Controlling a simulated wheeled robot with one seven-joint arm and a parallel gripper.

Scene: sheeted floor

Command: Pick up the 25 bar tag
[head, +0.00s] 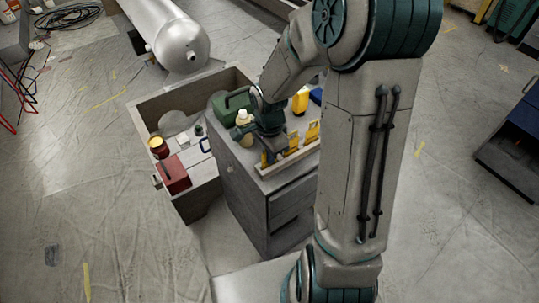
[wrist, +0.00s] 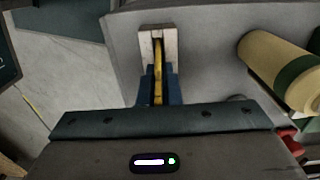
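Several yellow tags stand upright in a pale slotted rack (head: 288,161) along the front edge of the grey cabinet top. Two, a middle tag (head: 293,142) and a right tag (head: 312,131), show clear of my gripper (head: 268,150). My gripper points down at the rack's left end. In the wrist view, the blue fingers of my gripper (wrist: 159,92) lie close on both sides of a yellow tag (wrist: 158,58), seen edge-on, with no clear gap. That tag still stands in the pale rack end (wrist: 146,46). Its markings cannot be read.
On the cabinet (head: 285,205) stand a cream bottle (head: 244,119), a green case (head: 228,108) and a yellow container (head: 300,100). A cream roll with a green band (wrist: 282,70) lies right of the fingers. A red box (head: 173,173) sits on the lower bench to the left.

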